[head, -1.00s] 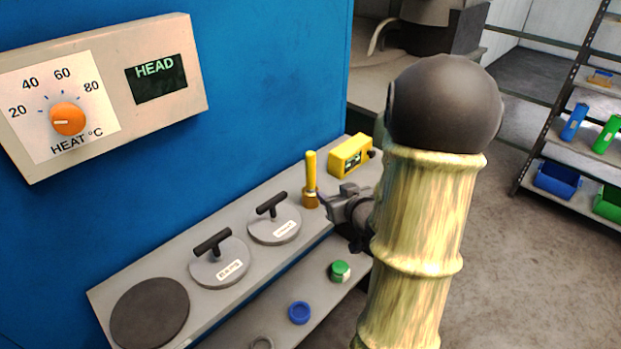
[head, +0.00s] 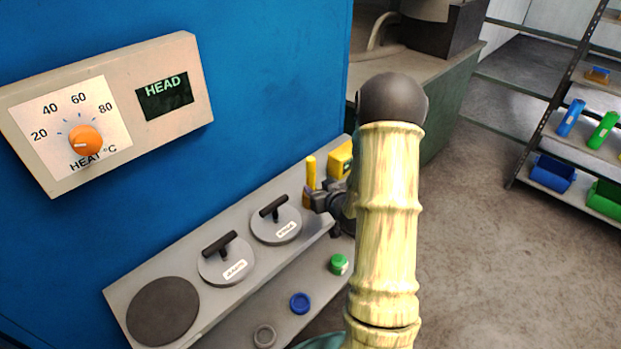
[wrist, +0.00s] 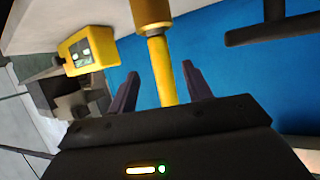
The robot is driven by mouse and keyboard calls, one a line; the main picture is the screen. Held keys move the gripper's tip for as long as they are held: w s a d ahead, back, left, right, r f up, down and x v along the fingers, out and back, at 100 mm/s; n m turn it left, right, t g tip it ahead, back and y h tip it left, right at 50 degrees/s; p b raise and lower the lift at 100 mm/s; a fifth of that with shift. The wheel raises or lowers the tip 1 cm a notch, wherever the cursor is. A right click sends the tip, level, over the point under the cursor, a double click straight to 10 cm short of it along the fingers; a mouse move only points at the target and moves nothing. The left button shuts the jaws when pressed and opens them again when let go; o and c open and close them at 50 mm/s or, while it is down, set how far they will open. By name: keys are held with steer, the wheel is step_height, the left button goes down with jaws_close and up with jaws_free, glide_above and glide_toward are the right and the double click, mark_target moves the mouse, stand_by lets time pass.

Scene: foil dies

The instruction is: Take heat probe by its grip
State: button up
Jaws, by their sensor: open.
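The heat probe has a yellow upright grip (head: 311,170) and stands at the back end of the grey ledge; its lower part is hidden behind my gripper. In the wrist view the yellow grip (wrist: 164,82) shows between my two fingers, with a wider yellow-brown collar (wrist: 151,14) at its end. My gripper (head: 316,197) is open, with a finger on each side of the grip. A gap shows on both sides in the wrist view (wrist: 158,83), so the fingers look clear of it.
A yellow meter box (head: 340,160) stands just behind the probe, partly hidden by my arm. Two lidded discs with black T-handles (head: 276,222) (head: 226,260) and a dark round plate (head: 162,311) lie along the ledge (head: 120,292). Green (head: 339,264) and blue (head: 300,303) caps sit on the lower shelf.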

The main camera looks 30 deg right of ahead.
mark_target(313, 182)
steer(key=shift+x, duration=1.5)
steer(key=shift+p, duration=0.3)
steer(key=shift+p+x, duration=1.15)
steer(key=shift+x, duration=1.45)
steer(key=shift+a+f, duration=0.15)
steer(key=shift+f, duration=0.05)
steer(key=shift+s, duration=0.1)
steer(key=shift+c, duration=0.2)
jaws_close()
